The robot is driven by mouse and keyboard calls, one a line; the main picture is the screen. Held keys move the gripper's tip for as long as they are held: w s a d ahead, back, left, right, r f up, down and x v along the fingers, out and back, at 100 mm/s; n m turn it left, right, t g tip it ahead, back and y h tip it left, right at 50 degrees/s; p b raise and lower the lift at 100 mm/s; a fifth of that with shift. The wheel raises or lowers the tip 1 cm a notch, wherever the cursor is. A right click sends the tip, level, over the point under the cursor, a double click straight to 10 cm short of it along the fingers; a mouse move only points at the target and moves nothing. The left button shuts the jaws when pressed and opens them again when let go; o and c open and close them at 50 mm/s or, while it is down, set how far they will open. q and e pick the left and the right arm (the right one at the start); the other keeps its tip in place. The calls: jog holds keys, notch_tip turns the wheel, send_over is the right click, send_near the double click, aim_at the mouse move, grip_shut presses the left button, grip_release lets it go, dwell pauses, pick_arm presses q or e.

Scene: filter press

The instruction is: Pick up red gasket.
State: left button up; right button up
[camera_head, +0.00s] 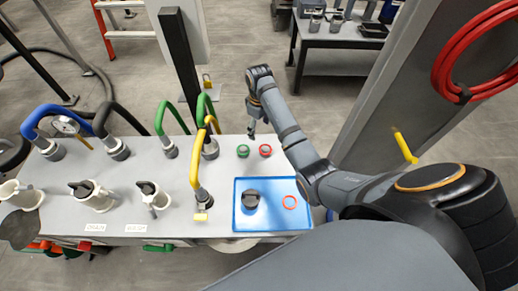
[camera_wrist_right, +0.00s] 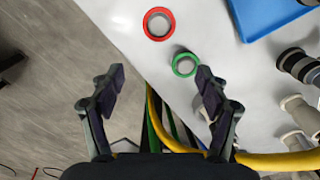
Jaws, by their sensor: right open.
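A red gasket (camera_head: 265,150), a thick ring, lies flat on the light grey table near its far edge. It also shows in the right wrist view (camera_wrist_right: 158,24), ahead of my fingers and apart from them. A green ring (camera_head: 243,151) lies beside it; in the right wrist view the green ring (camera_wrist_right: 185,64) appears close to the right-hand finger. My right gripper (camera_head: 251,131) hangs near the table's far edge, just beyond the two rings. In the right wrist view it (camera_wrist_right: 158,85) is open with nothing between its fingers. My left gripper is not in view.
A blue tray (camera_head: 240,223) at the table's right end holds a dark round part (camera_head: 250,200) and a thin orange-red ring (camera_head: 289,202). Yellow (camera_head: 195,177) and green (camera_head: 168,115) hoses rise left of the rings. A grey pillar (camera_head: 385,90) stands to the right.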

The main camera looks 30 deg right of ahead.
aim_at(262, 149)
jog(key=f, duration=0.2)
jog(key=s+f, duration=0.1)
jog(key=f, duration=0.1)
jog(key=shift+s+d+f, duration=0.15)
jog(key=shift+d+f, duration=0.05)
jog(key=shift+f, duration=0.2)
jog(key=shift+f+p, duration=0.2)
jog(key=shift+p, duration=0.1)
jog(key=f, duration=0.4)
jog(key=shift+s, duration=0.3)
jog(key=shift+w+f, duration=0.1)
jog(key=shift+f, duration=0.15)
pick_arm(q)
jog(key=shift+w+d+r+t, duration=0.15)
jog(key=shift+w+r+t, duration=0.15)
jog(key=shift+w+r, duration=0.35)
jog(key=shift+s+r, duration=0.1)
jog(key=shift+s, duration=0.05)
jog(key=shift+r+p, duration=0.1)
jog(key=shift+p, duration=0.2)
pick_arm(e)
jog(key=shift+f, duration=0.25)
